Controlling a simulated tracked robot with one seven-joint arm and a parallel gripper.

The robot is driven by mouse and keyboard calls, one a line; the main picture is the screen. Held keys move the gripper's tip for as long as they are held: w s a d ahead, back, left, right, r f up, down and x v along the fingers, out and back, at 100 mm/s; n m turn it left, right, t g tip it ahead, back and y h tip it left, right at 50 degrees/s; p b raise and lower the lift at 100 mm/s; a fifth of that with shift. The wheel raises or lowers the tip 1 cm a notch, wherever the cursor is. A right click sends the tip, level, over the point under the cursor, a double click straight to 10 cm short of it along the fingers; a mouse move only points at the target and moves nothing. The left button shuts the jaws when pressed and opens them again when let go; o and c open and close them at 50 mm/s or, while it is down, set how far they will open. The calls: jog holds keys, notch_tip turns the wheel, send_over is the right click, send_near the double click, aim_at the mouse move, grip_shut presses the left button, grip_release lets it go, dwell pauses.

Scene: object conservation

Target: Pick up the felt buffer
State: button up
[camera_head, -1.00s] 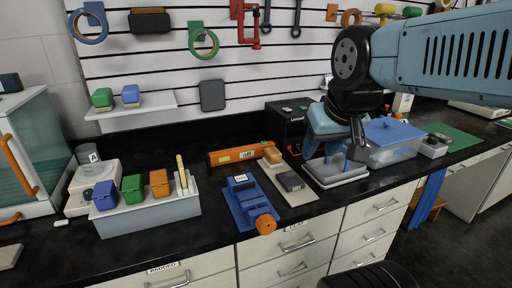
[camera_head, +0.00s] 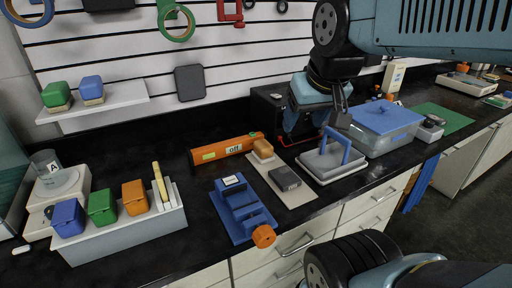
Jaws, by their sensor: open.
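My gripper (camera_head: 340,121) is open and empty. It hangs over the back right of the bench, just above and behind a blue upright handle on a grey plate (camera_head: 322,163) in a shallow pale tray. The gap between fingers and handle is hard to judge. On a pale mat (camera_head: 298,196) left of that tray lie a dark grey block (camera_head: 285,178) and a tan-orange block (camera_head: 263,149). I cannot tell for sure which piece is the felt buffer; the dark grey block looks likely.
A blue clamp-like fixture (camera_head: 243,207) with an orange knob stands left of the mat. A blue-lidded clear box (camera_head: 385,135) stands right of the tray. A grey rack (camera_head: 125,228) holds coloured blocks at left.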

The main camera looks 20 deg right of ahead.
jog(key=o, duration=0.4)
jog(key=w+g, duration=0.1)
jog(key=w, duration=0.3)
jog(key=w+f+g, duration=0.1)
jog(key=w, duration=0.4)
jog(key=w+n, duration=0.1)
jog(key=w, duration=0.3)
jog(key=shift+w+f+g, duration=0.25)
jog(key=shift+f+g, duration=0.15)
jog(key=n+g, duration=0.1)
jog(key=g, duration=0.2)
send_over(263, 143)
notch_tip(263, 143, down, 9)
jog(key=f, duration=0.8)
jog(key=shift+s+a+f, duration=0.2)
jog(key=shift+a+f, duration=0.15)
jog(key=shift+f, duration=0.05)
jog(key=shift+d+f, duration=0.2)
jog(key=shift+f, duration=1.1)
jog(key=shift+d+f, duration=0.15)
jog(key=shift+f, duration=1.15)
